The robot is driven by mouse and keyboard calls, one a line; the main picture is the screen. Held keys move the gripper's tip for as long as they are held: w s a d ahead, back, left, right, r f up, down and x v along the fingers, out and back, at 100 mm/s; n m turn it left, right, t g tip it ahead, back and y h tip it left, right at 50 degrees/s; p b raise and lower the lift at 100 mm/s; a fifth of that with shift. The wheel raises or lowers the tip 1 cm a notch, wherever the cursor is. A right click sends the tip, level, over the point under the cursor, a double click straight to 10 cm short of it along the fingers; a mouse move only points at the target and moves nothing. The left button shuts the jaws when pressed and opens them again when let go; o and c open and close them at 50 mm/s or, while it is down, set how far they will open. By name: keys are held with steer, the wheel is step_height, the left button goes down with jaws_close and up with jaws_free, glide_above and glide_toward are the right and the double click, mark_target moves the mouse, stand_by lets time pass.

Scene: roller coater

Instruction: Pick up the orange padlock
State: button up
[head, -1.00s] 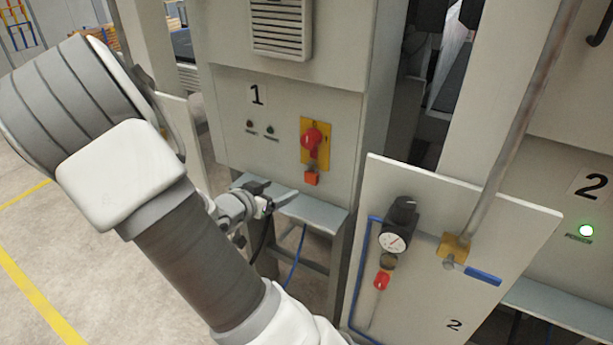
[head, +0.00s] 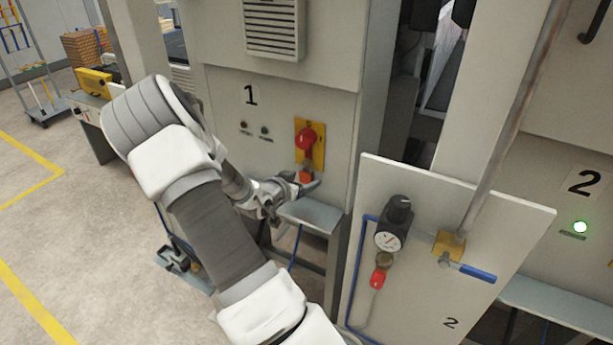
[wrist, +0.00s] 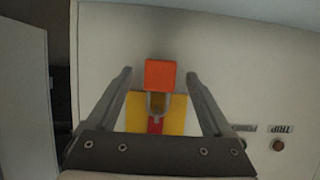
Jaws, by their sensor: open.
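The orange padlock (head: 306,176) hangs below the red rotary switch (head: 305,139) on its yellow plate (head: 318,155), on the front of cabinet 1. In the wrist view the padlock (wrist: 160,74) appears upside down, its shackle (wrist: 157,103) reaching toward the yellow plate (wrist: 177,113) and a red part. My gripper (head: 300,186) is close to the padlock in the head view. In the wrist view my gripper (wrist: 158,82) is open, with one finger on each side of the padlock and clear space between them. Neither finger visibly touches it.
A grey shelf (head: 312,214) juts out below the switch. To the right stands panel 2 (head: 480,215) with a gauge (head: 390,237), a blue-handled valve (head: 470,272) and a slanting pipe. Indicator lamps (head: 253,128) sit left of the switch. Open floor (head: 70,220) lies at the left.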

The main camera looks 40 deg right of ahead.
steer(key=shift+w+d+f, duration=0.1)
steer(key=shift+d+f, duration=0.05)
steer(key=shift+d, duration=0.15)
steer(key=shift+c, duration=0.3)
jaws_close()
